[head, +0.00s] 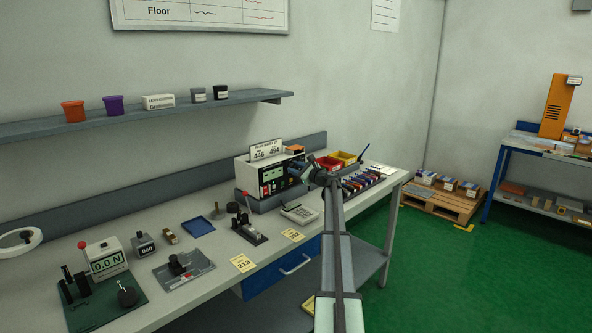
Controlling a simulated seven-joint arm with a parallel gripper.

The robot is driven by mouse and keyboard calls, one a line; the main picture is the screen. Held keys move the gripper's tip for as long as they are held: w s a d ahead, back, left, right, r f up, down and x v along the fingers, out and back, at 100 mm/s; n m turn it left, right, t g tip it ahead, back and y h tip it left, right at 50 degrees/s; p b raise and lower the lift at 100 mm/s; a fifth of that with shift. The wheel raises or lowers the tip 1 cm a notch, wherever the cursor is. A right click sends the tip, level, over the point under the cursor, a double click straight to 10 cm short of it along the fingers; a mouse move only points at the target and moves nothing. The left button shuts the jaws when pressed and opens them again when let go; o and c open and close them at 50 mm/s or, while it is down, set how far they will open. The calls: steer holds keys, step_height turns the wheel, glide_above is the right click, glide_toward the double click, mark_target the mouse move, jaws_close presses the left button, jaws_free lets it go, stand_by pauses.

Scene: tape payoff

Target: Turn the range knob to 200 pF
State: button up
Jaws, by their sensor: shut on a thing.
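The meter (246,175) is a white and black box with a green display, standing on a grey base towards the right of the bench. A white card with printed figures stands on its top. My gripper (303,172) is at the right side of the meter's front face, shut. My arm comes up from the bottom of the picture and covers that part of the face. The range knob is hidden behind my gripper, and its pointer and scale cannot be read. The figures on the display are too small to read.
Red and yellow bins (343,157) and a row of small coloured parts (368,178) lie right of the meter. A calculator-like device (299,213) and a lever press (246,226) stand in front. A force gauge (106,258) is at the left. A shelf (130,115) runs above.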

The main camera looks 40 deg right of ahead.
steer(key=n, duration=0.5)
steer(key=shift+n, duration=0.4)
steer(key=n, duration=0.5)
steer(key=shift+a+f+n, duration=0.1)
steer(key=shift+n, duration=0.6)
steer(key=o, duration=1)
steer(key=shift+o, duration=0.2)
steer(key=s, duration=1.4)
